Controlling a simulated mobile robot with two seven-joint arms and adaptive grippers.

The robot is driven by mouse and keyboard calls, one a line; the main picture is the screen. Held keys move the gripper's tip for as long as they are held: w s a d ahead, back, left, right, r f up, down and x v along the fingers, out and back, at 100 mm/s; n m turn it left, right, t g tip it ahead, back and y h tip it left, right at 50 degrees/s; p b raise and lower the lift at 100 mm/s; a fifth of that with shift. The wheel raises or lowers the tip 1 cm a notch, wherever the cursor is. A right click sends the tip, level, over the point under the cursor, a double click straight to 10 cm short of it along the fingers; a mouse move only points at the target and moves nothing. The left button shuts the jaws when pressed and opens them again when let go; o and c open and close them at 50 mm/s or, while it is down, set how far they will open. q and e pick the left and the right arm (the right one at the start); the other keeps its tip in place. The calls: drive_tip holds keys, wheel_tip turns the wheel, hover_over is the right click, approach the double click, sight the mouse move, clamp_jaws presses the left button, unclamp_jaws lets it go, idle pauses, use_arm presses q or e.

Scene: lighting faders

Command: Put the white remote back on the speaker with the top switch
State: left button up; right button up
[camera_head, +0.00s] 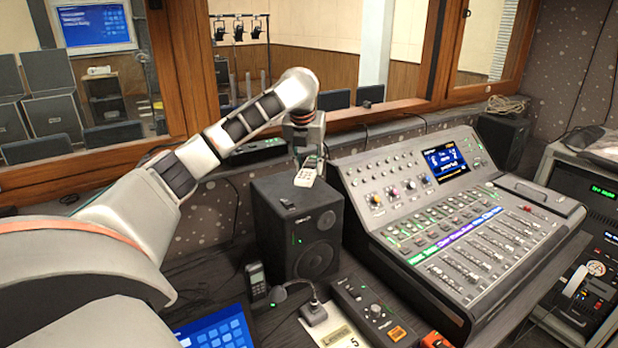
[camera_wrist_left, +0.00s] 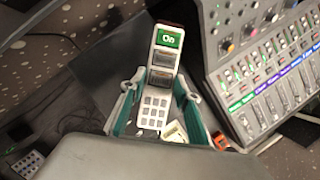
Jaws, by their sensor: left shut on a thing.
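The white remote (camera_head: 308,173) is held between the fingers of my left gripper (camera_head: 309,153), tilted, over the black speaker (camera_head: 318,228) in the middle of the head view. From this angle I cannot tell whether the remote touches the speaker's top. In the left wrist view the remote (camera_wrist_left: 156,107) has a keypad and a green display, with the gripper's fingers (camera_wrist_left: 161,84) on both sides. My right gripper is not in view.
A mixing console (camera_head: 460,225) stands close right of the speaker. A dark handset (camera_head: 256,281), a desk microphone (camera_head: 313,313) and a control box (camera_head: 372,309) are in front. Another dark speaker (camera_head: 503,136) stands behind the console. A wooden window frame (camera_head: 395,108) runs behind.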

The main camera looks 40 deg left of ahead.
sight(308, 170)
use_arm(q)
drive_tip(key=shift+f, duration=2)
drive_tip(key=o, duration=1.3)
drive_tip(key=v, duration=1.1)
drive_tip(key=shift+s+d+r, duration=0.15)
drive_tip(key=shift+s+r, duration=0.05)
drive_tip(key=shift+r, duration=0.3)
